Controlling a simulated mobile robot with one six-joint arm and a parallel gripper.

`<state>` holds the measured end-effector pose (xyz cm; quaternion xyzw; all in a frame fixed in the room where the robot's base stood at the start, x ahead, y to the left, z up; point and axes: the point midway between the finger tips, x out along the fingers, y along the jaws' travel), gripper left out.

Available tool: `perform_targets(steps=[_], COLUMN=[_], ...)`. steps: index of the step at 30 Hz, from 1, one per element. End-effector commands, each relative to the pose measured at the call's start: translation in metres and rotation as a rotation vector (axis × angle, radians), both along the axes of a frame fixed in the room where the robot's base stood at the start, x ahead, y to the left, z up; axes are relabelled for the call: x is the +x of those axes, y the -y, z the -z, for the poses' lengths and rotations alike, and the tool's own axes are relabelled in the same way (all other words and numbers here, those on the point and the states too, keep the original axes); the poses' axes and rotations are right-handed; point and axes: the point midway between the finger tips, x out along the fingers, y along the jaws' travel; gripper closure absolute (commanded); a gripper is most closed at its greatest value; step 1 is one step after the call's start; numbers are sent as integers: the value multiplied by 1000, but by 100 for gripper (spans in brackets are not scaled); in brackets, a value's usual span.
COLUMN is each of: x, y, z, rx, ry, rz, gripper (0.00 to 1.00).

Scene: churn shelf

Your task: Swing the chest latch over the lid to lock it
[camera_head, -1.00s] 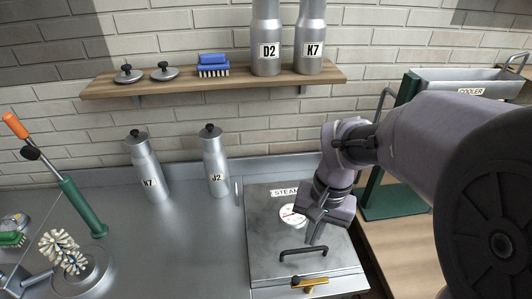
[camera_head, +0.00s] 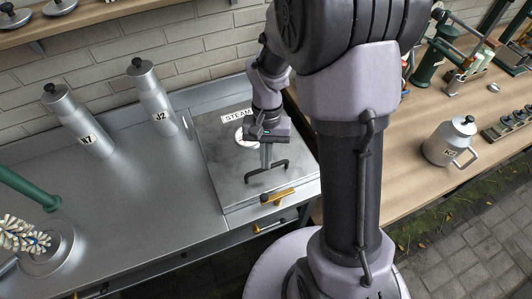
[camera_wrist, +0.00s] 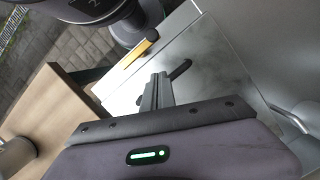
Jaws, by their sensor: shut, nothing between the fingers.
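The steam chest's grey metal lid (camera_head: 218,172) is down, with a "STEAM" label and a round dial near its back. A black bar handle (camera_head: 278,166) stands on the lid. The brass-yellow latch (camera_head: 280,196) lies at the lid's front edge, roughly along that edge; it also shows in the wrist view (camera_wrist: 138,52). My gripper (camera_head: 266,164) is shut and empty, pointing down over the lid close to the handle. In the wrist view its fingers (camera_wrist: 157,92) overlap the handle (camera_wrist: 181,69), so I cannot tell whether they touch it. The latch lies apart from the fingers.
A drawer handle (camera_head: 272,226) sits below the latch. A wooden counter (camera_head: 415,185) with a lidded jug (camera_head: 449,141) is at right.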

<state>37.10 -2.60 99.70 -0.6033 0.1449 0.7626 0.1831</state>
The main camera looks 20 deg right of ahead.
Motion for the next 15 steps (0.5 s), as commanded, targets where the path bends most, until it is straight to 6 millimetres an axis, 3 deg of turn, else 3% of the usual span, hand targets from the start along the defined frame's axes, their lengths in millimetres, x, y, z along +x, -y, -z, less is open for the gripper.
perform_targets(steps=[1, 5, 9, 15], x=[-3, -8, -29, -42], y=[-1, -4, -15, -21], z=[15, 41, 40, 40], rx=[0, 0, 0, 0], ry=[-3, -2, 1, 0], rz=[0, -1, -1, -1], gripper=[100, 100, 100, 100])
